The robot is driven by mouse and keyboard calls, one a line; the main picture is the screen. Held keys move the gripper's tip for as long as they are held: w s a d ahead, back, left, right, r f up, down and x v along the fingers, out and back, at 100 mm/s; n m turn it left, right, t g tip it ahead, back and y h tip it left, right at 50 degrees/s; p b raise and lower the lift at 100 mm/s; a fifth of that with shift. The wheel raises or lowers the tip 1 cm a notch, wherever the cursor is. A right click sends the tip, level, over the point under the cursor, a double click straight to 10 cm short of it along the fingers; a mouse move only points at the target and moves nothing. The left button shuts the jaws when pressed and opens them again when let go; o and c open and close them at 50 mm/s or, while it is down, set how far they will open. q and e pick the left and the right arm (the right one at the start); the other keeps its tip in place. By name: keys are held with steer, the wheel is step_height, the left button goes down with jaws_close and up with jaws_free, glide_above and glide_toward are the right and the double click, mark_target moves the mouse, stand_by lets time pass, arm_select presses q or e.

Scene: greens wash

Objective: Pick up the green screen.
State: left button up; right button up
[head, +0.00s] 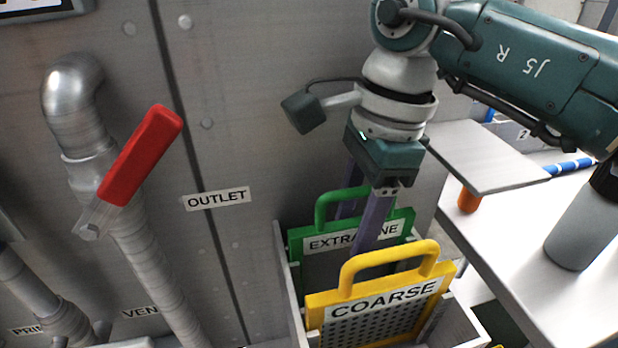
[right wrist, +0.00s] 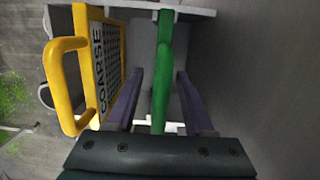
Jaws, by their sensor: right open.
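The green screen (head: 295,246), labelled "EXTRA FINE" with part of the label hidden, stands upright in a grey rack (head: 284,270) behind the yellow screen. My right gripper (head: 355,228) points down over it with its jaws open. One finger is on the near side of the green screen and the other is behind its handle. In the right wrist view the green screen's handle (right wrist: 163,75) lies between the two purple fingers (right wrist: 160,98), with gaps on both sides. My left gripper is not in view.
A yellow screen (head: 322,303) labelled "COARSE" stands in the same rack, close in front of the near finger. A red lever (head: 140,155) and pipes are at left on the metal wall. A white table (head: 520,250) with a grey cylinder (head: 583,230) is at right.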

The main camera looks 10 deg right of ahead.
jaws_close()
stand_by(0.3)
stand_by(1.1)
